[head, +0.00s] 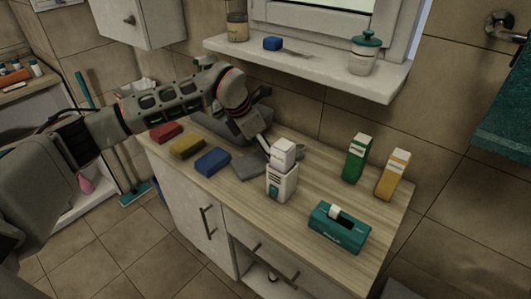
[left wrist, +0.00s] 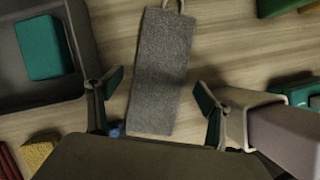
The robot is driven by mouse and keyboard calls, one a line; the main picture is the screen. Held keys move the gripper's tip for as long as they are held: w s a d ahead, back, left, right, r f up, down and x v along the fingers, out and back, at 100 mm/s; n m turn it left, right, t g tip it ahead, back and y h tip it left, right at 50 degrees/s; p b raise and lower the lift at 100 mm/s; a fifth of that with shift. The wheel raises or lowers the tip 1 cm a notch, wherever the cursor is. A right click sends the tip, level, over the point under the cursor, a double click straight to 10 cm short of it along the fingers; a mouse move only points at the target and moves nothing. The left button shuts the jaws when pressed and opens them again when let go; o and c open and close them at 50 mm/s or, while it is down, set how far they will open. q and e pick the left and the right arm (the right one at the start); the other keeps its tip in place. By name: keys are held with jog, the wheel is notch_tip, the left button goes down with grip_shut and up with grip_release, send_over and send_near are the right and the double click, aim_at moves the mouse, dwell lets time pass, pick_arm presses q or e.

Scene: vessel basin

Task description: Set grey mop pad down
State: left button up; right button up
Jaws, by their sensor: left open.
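The grey mop pad (head: 250,167) lies flat on the wooden counter, partly hidden by my left gripper and a white dispenser in the head view. In the left wrist view the pad (left wrist: 160,70) is a long fuzzy grey strip with a loop at its far end. My left gripper (head: 262,143) is above the counter near the pad. Its fingers (left wrist: 159,82) are apart, one on either side of the pad in the picture, with nothing held between them. My right gripper is not in view.
A white dispenser (head: 282,182) stands close by the gripper. Red (head: 166,132), yellow (head: 187,146) and blue (head: 212,161) blocks line the front edge. A grey basin (left wrist: 82,40) holds a green block (left wrist: 43,47). Green (head: 355,158) and yellow (head: 393,174) cartons and a teal box (head: 338,230) stand right.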

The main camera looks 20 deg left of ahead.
pick_arm(q)
jog(key=v, duration=1)
jog(key=shift+s+f, duration=0.1)
jog(key=shift+s, duration=0.1)
